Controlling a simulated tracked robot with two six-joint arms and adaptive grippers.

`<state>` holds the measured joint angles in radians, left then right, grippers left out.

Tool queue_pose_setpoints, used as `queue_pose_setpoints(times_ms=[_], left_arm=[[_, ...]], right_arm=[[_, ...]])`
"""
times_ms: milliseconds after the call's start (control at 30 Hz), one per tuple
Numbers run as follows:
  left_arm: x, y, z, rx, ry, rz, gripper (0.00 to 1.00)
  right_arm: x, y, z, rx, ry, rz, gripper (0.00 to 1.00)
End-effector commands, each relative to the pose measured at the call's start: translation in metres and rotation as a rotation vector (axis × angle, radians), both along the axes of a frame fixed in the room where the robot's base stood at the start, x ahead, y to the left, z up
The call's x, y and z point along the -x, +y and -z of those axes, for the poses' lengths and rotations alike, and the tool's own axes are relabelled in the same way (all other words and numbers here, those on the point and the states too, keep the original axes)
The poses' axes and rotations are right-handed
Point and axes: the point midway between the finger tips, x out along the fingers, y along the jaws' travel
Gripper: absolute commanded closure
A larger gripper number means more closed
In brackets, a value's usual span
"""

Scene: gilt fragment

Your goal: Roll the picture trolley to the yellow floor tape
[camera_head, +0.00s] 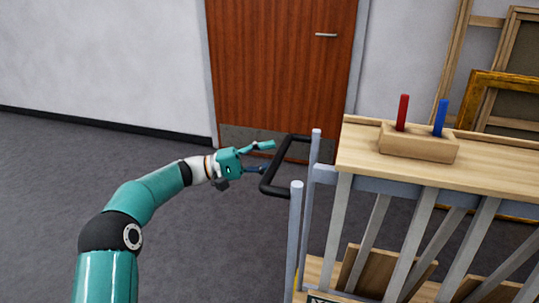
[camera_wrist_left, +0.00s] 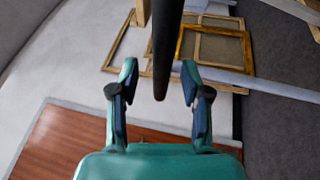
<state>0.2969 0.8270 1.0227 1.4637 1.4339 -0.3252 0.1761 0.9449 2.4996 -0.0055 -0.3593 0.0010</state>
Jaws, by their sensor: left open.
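The picture trolley (camera_head: 360,155) stands at the right in the head view, with a wooden top, grey posts and slanted grey slats. Its black handle (camera_head: 269,181) sticks out to the left from two upright posts. My left gripper (camera_head: 267,157) is open at the handle's left side, its fingers pointing at it. In the left wrist view the dark handle bar (camera_wrist_left: 166,45) comes down between the two spread fingers of my left gripper (camera_wrist_left: 159,82); I cannot tell whether they touch it. My right gripper is not in view. I see no yellow floor tape.
A wooden block (camera_head: 418,147) with a red and a blue peg sits on the trolley top. Wooden panels (camera_head: 375,268) lean on its lower deck. A brown door (camera_head: 275,65) is behind, and frames (camera_head: 510,85) lean at the right wall. Grey floor at the left is clear.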

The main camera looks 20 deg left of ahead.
Motion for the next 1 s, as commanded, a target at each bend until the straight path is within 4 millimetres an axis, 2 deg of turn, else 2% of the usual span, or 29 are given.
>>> queue_pose_setpoints(times_ms=[300, 500, 700, 1000], left_arm=[[0.023, 0.056, 0.011, -0.001, -0.001, -0.005, 0.53], [0.035, 0.085, 0.017, -0.001, -0.001, -0.002, 0.53], [0.041, 0.097, 0.020, 0.001, -0.001, 0.000, 0.53], [0.041, 0.097, 0.020, 0.000, -0.003, -0.001, 0.53]], right_arm=[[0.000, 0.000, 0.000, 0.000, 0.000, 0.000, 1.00], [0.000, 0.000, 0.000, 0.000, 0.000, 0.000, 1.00], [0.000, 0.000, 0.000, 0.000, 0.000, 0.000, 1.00], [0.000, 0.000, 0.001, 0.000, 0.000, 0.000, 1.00]])
